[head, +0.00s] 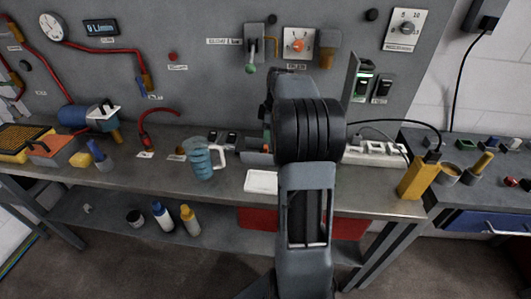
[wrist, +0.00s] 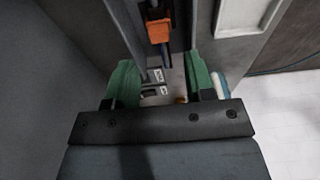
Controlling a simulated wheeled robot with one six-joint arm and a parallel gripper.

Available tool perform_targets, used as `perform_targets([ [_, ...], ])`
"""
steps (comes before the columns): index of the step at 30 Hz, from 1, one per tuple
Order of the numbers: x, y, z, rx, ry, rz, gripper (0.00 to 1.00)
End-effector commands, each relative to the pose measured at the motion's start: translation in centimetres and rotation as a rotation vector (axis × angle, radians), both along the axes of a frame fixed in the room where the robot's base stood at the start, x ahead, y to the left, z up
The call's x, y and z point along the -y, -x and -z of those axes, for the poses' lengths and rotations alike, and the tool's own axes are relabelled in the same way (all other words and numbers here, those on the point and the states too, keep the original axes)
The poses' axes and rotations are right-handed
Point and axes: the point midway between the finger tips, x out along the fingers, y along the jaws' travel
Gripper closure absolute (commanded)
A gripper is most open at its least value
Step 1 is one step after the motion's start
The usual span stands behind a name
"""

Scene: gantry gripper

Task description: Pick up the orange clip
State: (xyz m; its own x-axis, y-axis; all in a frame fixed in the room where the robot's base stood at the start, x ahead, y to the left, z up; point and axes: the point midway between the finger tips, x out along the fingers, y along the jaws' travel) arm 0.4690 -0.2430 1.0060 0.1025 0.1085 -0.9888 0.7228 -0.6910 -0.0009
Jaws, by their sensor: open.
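An orange block-like piece (wrist: 158,30), which looks like the orange clip, shows in the wrist view at the top centre. It sits on a dark upright bar. My gripper (wrist: 161,66) has two green fingers set wide apart, with nothing held between them. The orange piece lies beyond the fingertips, roughly in line with the gap, and looks apart from both fingers.
A grey workbench (head: 125,165) runs below a grey panel (head: 195,70) with gauges, red hoses and switches. A yellow block (head: 418,178) stands to the right.

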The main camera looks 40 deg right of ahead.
Motion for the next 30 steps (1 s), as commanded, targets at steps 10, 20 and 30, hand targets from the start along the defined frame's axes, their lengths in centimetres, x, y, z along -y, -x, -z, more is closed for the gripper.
perform_targets([
  [10, -0.4, -0.4, 3.3, 0.000, 0.000, 0.000, 0.51],
  [20, -0.8, -1.0, 6.9, -0.001, -0.001, 0.001, 0.51],
  [30, -1.0, -1.2, 8.4, 0.001, 0.001, 0.001, 0.51],
])
